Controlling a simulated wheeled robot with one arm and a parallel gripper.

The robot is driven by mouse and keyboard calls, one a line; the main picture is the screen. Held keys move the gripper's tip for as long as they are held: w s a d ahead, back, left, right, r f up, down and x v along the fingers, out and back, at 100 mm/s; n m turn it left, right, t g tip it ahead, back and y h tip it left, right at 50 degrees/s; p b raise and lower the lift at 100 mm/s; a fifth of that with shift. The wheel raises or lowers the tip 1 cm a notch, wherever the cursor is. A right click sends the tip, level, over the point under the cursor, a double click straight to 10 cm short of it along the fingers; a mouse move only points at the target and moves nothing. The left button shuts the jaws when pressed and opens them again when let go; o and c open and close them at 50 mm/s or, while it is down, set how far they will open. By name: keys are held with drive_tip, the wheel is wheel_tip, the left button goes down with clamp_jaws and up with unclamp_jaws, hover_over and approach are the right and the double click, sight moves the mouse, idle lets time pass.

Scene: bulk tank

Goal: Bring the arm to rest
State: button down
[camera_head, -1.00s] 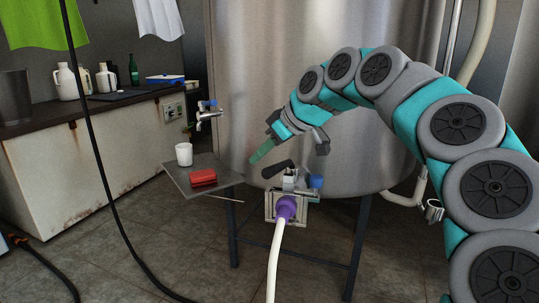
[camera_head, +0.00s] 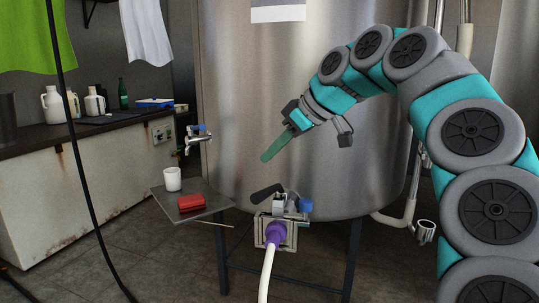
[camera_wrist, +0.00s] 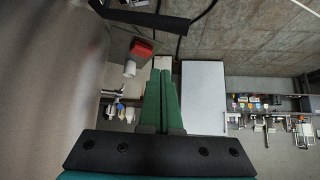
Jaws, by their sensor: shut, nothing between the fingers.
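My arm arches in from the right in the head view, in front of the steel tank (camera_head: 235,110). My gripper (camera_head: 266,158) has green fingers pointing down and left, above the tank's outlet valve (camera_head: 278,203). The fingers touch nothing that I can see. In the wrist view my gripper (camera_wrist: 161,72) shows its two green fingers side by side and shut, with nothing between them.
A hose with a purple end (camera_head: 273,236) joins the valve. A small shelf (camera_head: 210,207) left of it bears a white cup (camera_head: 172,179) and a red block (camera_head: 191,202). A tap (camera_head: 196,138) sticks out behind. A counter (camera_head: 30,148) with jugs stands at left.

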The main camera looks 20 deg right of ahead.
idle(0.3)
drive_tip(key=s+a+f+m+g+h, duration=0.1)
drive_tip(key=s+a+f+g+h, duration=0.25)
drive_tip(key=s+a+f, duration=0.9)
drive_tip(key=s+d+f+m+g+h, duration=0.1)
drive_tip(key=s+d+f+m+g, duration=0.1)
drive_tip(key=s+f, duration=0.8)
drive_tip(key=s+d+f+m+g+h, duration=0.1)
drive_tip(key=s+d+f+m+g, duration=0.2)
drive_tip(key=s+f, duration=0.8)
drive_tip(key=shift+s+m, duration=0.35)
drive_tip(key=shift+m, duration=0.65)
